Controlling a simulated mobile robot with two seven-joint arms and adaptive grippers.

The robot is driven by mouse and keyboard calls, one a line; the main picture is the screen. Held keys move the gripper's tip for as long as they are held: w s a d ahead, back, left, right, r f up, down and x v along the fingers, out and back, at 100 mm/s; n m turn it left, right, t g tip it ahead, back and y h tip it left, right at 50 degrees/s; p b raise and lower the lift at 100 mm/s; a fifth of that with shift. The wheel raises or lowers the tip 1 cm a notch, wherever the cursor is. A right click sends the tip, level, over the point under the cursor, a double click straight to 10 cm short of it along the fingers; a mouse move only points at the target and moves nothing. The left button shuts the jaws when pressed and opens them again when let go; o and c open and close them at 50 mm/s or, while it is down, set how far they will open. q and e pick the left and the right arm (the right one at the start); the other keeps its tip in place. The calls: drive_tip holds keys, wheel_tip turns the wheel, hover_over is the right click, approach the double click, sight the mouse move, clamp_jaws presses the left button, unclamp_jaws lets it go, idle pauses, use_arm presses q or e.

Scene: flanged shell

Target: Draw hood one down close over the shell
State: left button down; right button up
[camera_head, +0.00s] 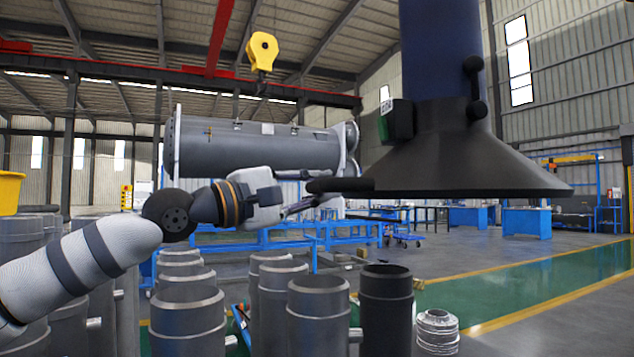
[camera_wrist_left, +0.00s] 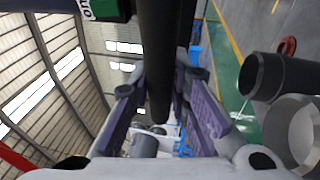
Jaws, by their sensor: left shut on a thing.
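The hood (camera_head: 465,160) is a wide dark cone under a thick blue duct (camera_head: 441,50), on the right of the head view. Its rim hangs in the air, with a dark handle bar (camera_head: 345,185) sticking out to the left. My left gripper (camera_head: 312,195) is at this bar. In the left wrist view the dark bar (camera_wrist_left: 158,50) runs between the fingers (camera_wrist_left: 160,88), which are shut on it. A large grey flanged cylinder, seemingly the shell (camera_head: 255,150), lies horizontally behind my gripper, left of the hood. My right gripper is not in view.
Several grey pipe pieces (camera_head: 319,315) stand upright below my left arm, with a black one (camera_head: 386,305) and a small silver ringed part (camera_head: 437,332). A yellow crane hook (camera_head: 263,52) hangs above the shell. A green floor lane (camera_head: 520,275) is clear at the right.

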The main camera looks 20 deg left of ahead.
use_arm(q)
drive_tip(key=shift+d+f, duration=0.1)
drive_tip(key=shift+f, duration=0.05)
drive_tip(key=c, duration=1.5)
unclamp_jaws()
drive_tip(key=shift+s+a, duration=0.15)
drive_tip(key=shift+a, duration=0.05)
drive_tip(key=v, duration=1.1)
drive_tip(key=shift+s+a, duration=0.1)
drive_tip(key=shift+s, duration=0.2)
